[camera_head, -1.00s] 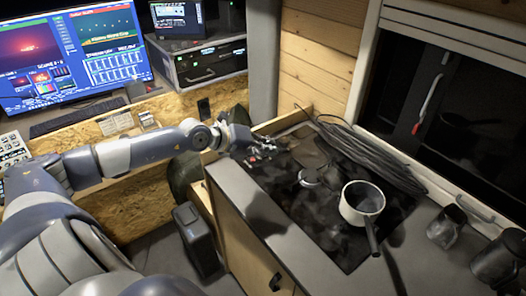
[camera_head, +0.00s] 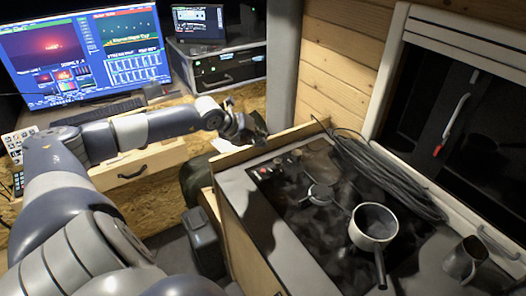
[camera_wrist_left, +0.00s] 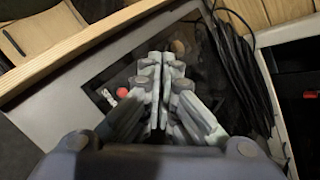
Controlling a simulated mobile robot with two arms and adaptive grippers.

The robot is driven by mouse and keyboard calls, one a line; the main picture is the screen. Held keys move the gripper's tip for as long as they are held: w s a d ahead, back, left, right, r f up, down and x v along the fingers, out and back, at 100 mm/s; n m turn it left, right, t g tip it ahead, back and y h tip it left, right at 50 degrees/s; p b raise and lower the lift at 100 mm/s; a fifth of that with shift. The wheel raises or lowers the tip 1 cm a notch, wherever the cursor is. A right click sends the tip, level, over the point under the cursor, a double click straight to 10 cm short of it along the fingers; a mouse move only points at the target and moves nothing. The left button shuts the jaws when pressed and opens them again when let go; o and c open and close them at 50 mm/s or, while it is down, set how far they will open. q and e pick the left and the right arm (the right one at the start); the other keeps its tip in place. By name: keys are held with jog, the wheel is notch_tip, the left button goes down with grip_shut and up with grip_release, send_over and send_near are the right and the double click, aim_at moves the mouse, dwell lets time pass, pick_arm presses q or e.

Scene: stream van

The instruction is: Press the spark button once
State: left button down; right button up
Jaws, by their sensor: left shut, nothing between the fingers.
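The black hob (camera_head: 320,250) is set into the grey counter. A small red button (camera_head: 264,171) shows near its left corner, beside small knobs (camera_head: 288,160); I cannot read any label. In the left wrist view the red button (camera_wrist_left: 122,92) lies just left of the fingers, next to a pale part. My left gripper (camera_head: 261,139) is shut and empty, above the wooden rim behind the red button and apart from it. In the left wrist view its fingers (camera_wrist_left: 160,62) are together and cover part of the hob. My right gripper is not in view.
A pot (camera_head: 373,222) stands on the hob with its handle toward the front. A burner (camera_head: 319,192) is left of it. A coiled black cable (camera_head: 385,175) lies along the back. A metal mug (camera_head: 465,258) stands at the right. A raised wooden rim (camera_head: 270,146) edges the counter.

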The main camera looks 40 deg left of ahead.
pick_arm(q)
jog(key=f, duration=0.1)
jog(key=b, duration=0.3)
send_over(263, 171)
jog(key=a, duration=0.1)
notch_tip(263, 171, down, 6)
jog(key=shift+a+f, duration=0.1)
jog(key=shift+a, duration=0.05)
jog(key=shift+w+f+b, duration=0.1)
jog(key=shift+f+b, duration=0.5)
jog(key=shift+b, duration=0.15)
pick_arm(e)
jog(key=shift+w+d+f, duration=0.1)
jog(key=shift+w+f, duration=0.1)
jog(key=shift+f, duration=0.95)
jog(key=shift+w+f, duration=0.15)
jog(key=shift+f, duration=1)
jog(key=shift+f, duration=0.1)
pick_arm(q)
jog(key=shift+f+b, duration=0.35)
jog(key=shift+b, duration=0.1)
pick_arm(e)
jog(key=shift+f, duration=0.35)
